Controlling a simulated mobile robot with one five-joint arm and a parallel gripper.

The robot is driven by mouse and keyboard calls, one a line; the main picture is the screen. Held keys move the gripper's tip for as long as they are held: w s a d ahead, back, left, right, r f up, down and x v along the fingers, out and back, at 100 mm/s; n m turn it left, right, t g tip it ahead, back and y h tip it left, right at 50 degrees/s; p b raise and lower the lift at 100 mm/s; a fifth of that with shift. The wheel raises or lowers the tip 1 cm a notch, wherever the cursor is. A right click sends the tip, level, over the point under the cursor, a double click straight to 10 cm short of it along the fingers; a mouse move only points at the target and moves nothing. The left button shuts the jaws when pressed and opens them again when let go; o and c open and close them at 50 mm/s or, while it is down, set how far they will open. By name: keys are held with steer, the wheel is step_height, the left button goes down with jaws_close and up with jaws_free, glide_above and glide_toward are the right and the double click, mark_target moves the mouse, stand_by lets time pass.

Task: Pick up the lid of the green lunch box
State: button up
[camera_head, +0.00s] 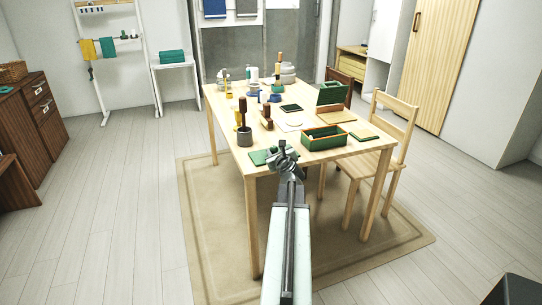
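A green open box (325,141) with a wood-coloured rim stands near the front right of the table, with a small pale item at its left end. A flat green piece (259,157) lies at the table's front edge. A smaller green-topped flat piece (364,134) lies right of the box. Another green box-like thing (331,95) stands behind. I cannot tell which flat piece is the lunch box lid. My gripper (283,150) is at the table's front edge, in line with the right end of the front green piece and partly covering it. Its fingers are too small to read.
The wooden table (330,158) also holds a dark cup with a utensil (244,134), a dark tablet-like piece (291,108), a round pale plate (289,125) and several containers farther back. Wooden chairs stand at its right, one pale chair (393,127) nearest. The floor left is clear.

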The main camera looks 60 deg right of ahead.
steer(key=shift+w, duration=0.1)
jaws_close()
step_height(320, 180, up, 10)
steer(key=p, duration=1)
